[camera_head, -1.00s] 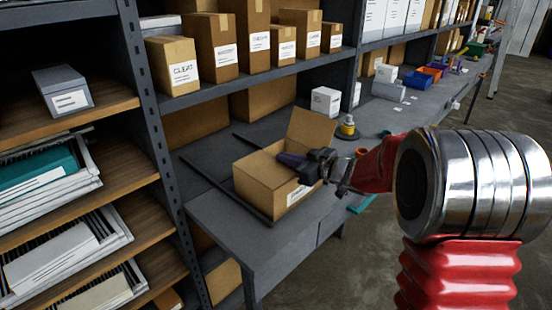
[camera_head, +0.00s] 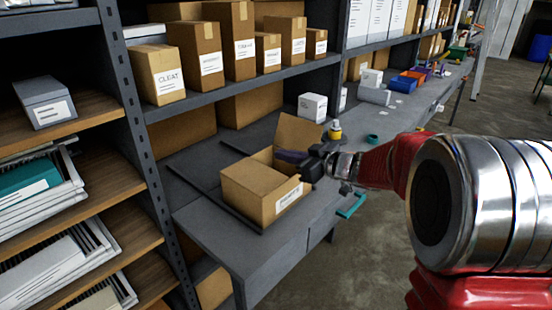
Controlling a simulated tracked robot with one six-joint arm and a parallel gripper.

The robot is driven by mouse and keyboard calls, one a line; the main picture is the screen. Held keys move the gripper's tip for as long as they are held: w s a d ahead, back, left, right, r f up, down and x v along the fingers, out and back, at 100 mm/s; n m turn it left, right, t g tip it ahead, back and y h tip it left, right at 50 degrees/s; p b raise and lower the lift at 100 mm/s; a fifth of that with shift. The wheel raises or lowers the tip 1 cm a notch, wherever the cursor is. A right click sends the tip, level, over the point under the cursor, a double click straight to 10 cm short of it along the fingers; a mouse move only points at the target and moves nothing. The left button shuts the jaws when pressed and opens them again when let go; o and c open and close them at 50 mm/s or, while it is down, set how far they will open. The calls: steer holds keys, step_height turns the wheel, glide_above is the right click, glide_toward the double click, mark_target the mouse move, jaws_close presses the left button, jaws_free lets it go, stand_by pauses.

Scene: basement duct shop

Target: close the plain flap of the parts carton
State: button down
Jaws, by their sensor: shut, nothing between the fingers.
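The open parts carton (camera_head: 240,195) is a brown cardboard box on the grey bench, with a white label on its right-facing side. One plain flap (camera_head: 301,132) stands raised at its far side. A tan panel (camera_head: 252,178) spans the near part of the top; I cannot tell for certain whether it is a folded flap. A dark gap shows behind it. My gripper (camera_head: 292,157) is shut and empty, its dark fingers at the carton's far right, in front of the raised flap's lower part. Whether they touch the cardboard is unclear.
Shelves with labelled cartons (camera_head: 196,60) stand behind the bench (camera_head: 238,243). A white box (camera_head: 312,106), a yellow-topped bottle (camera_head: 335,131) and a teal ring (camera_head: 372,138) lie beyond the carton. A teal item (camera_head: 351,205) is at the bench's right edge. Shelving stands left.

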steer(key=v, duration=0.6)
steer(key=shift+w, duration=0.1)
